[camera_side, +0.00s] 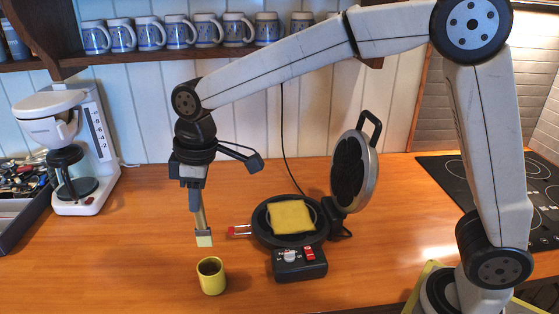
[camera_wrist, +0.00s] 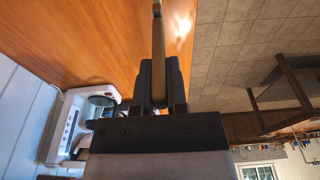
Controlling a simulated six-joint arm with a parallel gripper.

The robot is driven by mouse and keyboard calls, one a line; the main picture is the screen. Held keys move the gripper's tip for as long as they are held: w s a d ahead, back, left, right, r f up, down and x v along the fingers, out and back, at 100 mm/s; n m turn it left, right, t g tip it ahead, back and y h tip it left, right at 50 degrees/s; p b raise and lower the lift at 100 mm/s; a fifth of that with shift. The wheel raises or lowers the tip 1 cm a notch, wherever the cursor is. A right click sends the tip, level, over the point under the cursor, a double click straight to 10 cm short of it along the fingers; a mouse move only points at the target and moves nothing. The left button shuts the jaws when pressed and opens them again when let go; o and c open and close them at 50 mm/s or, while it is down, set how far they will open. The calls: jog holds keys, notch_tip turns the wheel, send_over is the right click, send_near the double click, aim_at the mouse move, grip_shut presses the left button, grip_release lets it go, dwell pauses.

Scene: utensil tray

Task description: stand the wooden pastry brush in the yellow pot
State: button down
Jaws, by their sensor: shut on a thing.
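The wooden pastry brush (camera_side: 203,222) hangs from my gripper (camera_side: 195,195) with its pale bristle end down. My gripper is shut on the brush's handle; in the wrist view the wooden handle (camera_wrist: 158,50) shows between the two dark fingers (camera_wrist: 159,85). The brush hangs nearly upright, slightly tilted. The yellow pot (camera_side: 212,277) stands upright on the wooden counter, with its dark opening facing up. The bristles are above the pot and a little to its left in the side view, apart from it. The pot does not show in the wrist view.
A coffee maker (camera_side: 75,150) and a utensil tray (camera_side: 20,215) are at left. Mugs (camera_side: 150,33) line a shelf above. The counter around the pot is clear.

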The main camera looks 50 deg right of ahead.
aim_at(203, 229)
jog(key=shift+f, duration=4.9)
jog(key=c, duration=0.6)
grip_release()
jog(key=shift+r, duration=0.1)
jog(key=shift+s+d+r, duration=0.15)
jog(key=shift+r, duration=1.1)
jog(key=shift+s+d+r, duration=0.1)
jog(key=shift+d+r, duration=0.05)
jog(key=shift+r, duration=1.1)
jog(key=shift+s+d+r, duration=0.15)
jog(key=shift+r, duration=1.1)
